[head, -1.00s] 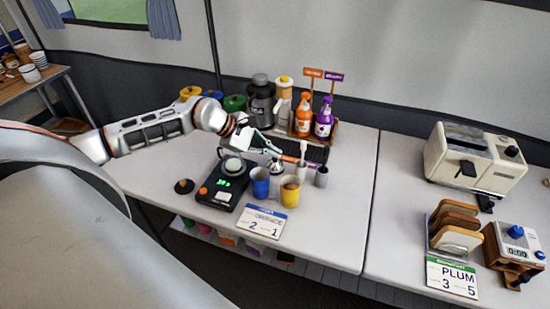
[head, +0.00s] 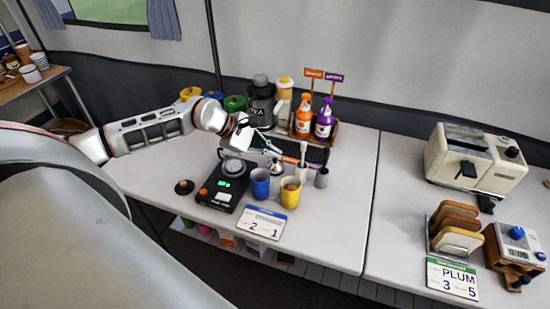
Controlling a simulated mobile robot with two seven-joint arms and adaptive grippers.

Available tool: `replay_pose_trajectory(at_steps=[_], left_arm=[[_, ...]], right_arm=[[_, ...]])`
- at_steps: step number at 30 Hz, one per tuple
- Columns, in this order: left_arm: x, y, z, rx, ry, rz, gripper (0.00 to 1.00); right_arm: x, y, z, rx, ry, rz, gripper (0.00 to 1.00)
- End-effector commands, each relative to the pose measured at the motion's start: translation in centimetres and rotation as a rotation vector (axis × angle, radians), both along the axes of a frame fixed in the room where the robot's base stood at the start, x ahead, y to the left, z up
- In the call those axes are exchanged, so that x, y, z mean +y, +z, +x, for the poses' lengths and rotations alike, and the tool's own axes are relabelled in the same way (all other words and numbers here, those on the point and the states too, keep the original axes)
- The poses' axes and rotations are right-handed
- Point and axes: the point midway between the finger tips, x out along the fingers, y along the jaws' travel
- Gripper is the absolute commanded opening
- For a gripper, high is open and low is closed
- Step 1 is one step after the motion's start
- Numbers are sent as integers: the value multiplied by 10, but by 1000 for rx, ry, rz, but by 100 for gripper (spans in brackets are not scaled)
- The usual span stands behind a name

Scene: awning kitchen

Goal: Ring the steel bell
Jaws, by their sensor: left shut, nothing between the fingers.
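The steel bell (head: 277,168) is a small silvery dome on the white table, just behind the blue and yellow cups. Its lower part is partly hidden by the cups. My left arm reaches in from the left over the table. My left gripper (head: 272,155) is shut and empty, with its fingertips just above the bell's top. I cannot tell whether they touch it. My right gripper is not in view.
A blue cup (head: 260,183) and a yellow cup (head: 290,191) stand in front of the bell. A black scale (head: 217,193) is to the left. Grey and white cylinders are to the right. Spray bottles (head: 323,122) stand behind.

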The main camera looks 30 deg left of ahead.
Motion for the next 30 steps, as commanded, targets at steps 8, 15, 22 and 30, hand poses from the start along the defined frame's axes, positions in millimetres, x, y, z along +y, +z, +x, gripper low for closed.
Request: replay_pose_trajectory(at_steps=[8,15,22,30], left_arm=[[0,9,0,0,-1,1,0],[0,10,0,-1,0,0,0],[0,26,1,-4,-1,1,0],[0,50,0,-3,0,1,0]], right_arm=[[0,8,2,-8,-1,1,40],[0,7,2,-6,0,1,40],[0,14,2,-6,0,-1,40],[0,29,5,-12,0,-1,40]])
